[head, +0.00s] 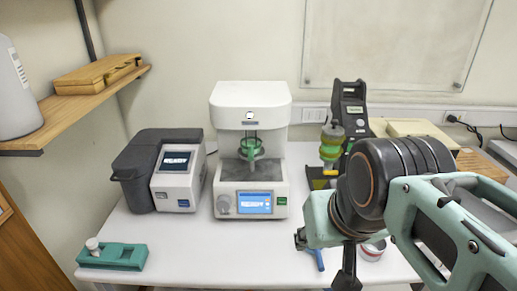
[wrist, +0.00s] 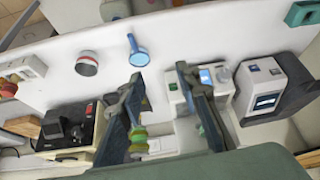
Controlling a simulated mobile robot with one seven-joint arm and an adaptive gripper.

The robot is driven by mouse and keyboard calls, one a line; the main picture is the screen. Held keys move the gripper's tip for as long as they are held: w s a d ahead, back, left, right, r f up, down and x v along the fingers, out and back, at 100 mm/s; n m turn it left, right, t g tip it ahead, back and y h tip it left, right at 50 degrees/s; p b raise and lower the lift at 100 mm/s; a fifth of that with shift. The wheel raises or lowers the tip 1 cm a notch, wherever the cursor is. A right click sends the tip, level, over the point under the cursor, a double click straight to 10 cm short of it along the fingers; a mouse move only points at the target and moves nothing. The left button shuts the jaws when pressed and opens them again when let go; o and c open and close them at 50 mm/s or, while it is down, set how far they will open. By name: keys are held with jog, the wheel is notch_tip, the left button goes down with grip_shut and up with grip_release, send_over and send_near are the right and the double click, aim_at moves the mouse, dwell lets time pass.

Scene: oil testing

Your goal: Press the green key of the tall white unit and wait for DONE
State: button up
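The tall white unit (head: 250,105) stands at the centre back of the table in the head view. Its base carries a lit blue screen (head: 254,203), with lettering that looks like READY, and a small green key (head: 281,200) to the right of the screen. A glass vessel with green parts sits in its recess. My gripper (head: 322,258) is in front and to the right of the unit, apart from it. In the wrist view, its two fingers (wrist: 158,76) are spread with nothing between them. The green key (wrist: 172,86) shows there beside the right finger, which partly covers the unit.
A grey and black analyser (head: 175,185) stands left of the unit. A black stand (head: 349,110) with a green and yellow piece is to the right. A teal holder (head: 112,257) lies front left. A blue-handled item (wrist: 138,52) and a red-and-white tin (wrist: 87,63) lie near my gripper.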

grip_shut()
dwell(1.2)
